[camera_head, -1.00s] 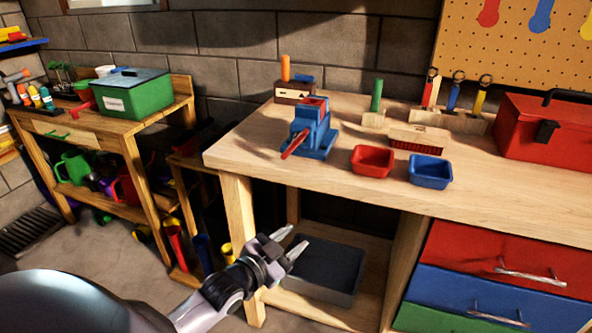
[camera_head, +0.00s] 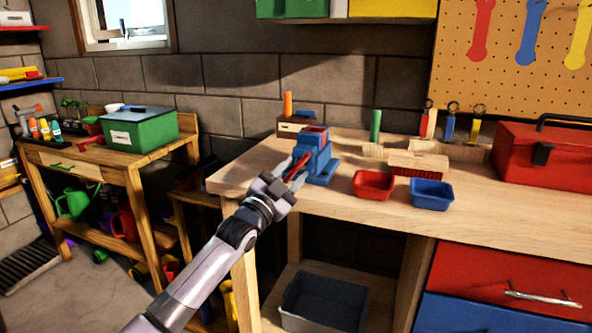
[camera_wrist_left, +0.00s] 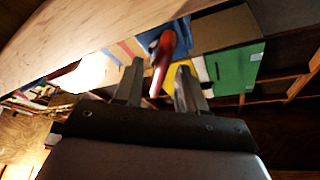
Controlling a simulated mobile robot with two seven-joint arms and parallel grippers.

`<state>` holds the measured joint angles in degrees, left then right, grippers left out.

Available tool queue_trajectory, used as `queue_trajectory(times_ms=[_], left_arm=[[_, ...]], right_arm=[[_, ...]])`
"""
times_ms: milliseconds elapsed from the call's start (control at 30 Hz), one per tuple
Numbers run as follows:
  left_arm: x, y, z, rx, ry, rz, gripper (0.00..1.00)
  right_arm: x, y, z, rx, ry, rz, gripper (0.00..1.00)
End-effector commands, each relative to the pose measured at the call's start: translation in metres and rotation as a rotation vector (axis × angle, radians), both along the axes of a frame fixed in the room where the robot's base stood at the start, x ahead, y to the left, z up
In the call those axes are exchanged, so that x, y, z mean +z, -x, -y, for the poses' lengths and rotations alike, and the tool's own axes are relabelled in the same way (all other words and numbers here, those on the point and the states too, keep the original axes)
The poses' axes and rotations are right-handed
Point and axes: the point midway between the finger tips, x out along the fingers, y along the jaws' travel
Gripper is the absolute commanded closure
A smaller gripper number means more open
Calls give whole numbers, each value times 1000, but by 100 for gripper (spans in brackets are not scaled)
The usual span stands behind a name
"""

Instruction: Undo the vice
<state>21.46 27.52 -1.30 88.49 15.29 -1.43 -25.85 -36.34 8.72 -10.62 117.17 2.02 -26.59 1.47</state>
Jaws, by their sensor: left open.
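The blue vice (camera_head: 317,158) stands near the front left corner of the wooden workbench. Its red handle (camera_head: 297,170) points toward the front. My left gripper (camera_head: 291,175) is at the handle, in front of the vice. In the left wrist view, the red handle (camera_wrist_left: 163,62) lies between the two spread fingers of my left gripper (camera_wrist_left: 158,82), and the blue vice body (camera_wrist_left: 170,36) is behind it. The gripper is open, and I cannot tell whether a finger touches the handle. My right gripper is not in view.
On the workbench (camera_head: 480,203), a red bin (camera_head: 373,185) and a blue bin (camera_head: 432,195) stand right of the vice. A red toolbox (camera_head: 545,155) is farther right. A side table with a green box (camera_head: 140,130) stands at left.

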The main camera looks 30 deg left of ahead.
Motion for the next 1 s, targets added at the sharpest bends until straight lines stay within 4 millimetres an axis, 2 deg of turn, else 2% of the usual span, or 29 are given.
queue_trajectory(times_ms=[200, 567, 700, 1000], left_arm=[[5, -16, 0, 0, 1, -1, 60], [6, -19, 0, 0, 1, -1, 60], [5, -19, 0, 0, 1, -1, 100], [5, -18, 0, -1, 19, 3, 100]], right_arm=[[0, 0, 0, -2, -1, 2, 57], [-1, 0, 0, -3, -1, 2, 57], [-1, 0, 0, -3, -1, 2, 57], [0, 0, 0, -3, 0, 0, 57]])
